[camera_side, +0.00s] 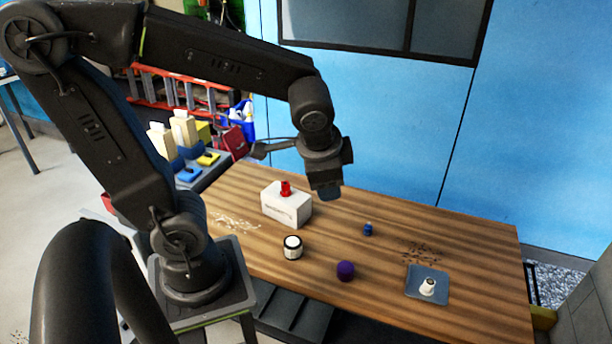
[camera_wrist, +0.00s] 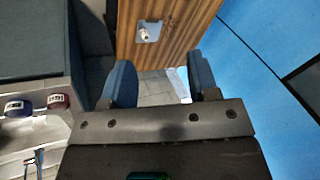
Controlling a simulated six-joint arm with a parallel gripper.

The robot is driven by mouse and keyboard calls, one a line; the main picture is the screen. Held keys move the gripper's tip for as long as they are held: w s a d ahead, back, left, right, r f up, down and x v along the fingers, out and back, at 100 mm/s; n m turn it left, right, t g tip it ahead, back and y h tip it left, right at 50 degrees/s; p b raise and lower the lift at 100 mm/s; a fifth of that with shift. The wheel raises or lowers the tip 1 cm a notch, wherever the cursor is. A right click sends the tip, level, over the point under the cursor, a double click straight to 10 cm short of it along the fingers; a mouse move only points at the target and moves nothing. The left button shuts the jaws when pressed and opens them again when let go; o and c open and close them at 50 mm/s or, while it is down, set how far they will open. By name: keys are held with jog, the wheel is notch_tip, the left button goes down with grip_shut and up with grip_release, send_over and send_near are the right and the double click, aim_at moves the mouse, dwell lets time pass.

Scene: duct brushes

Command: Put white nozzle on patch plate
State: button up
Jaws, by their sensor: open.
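The white nozzle (camera_side: 427,287) sits on the blue-grey patch plate (camera_side: 413,284) near the right end of the wooden table. The small white nozzle (camera_wrist: 145,32) on the plate (camera_wrist: 155,25) also shows at the top of the wrist view. My gripper (camera_side: 328,194) is raised above the table's back part, well to the left of the plate and apart from it. In the wrist view my gripper (camera_wrist: 160,70) shows two fingers spread wide, with nothing between them.
A white box (camera_side: 285,208) with a red piece on top stands below my gripper. A white-and-black cylinder (camera_side: 292,247), a purple cylinder (camera_side: 345,271) and a small blue piece (camera_side: 367,229) stand on the table. Dark debris (camera_side: 420,250) lies behind the plate. A blue wall (camera_side: 400,130) rises behind.

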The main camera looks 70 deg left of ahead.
jog(key=s+d+r+n+t+h, duration=0.2)
jog(key=s+d+r+n+h, duration=0.1)
jog(key=s, duration=0.2)
jog(key=shift+s+d+r+n, duration=0.15)
jog(key=shift+r+n, duration=0.05)
jog(key=shift+n, duration=0.1)
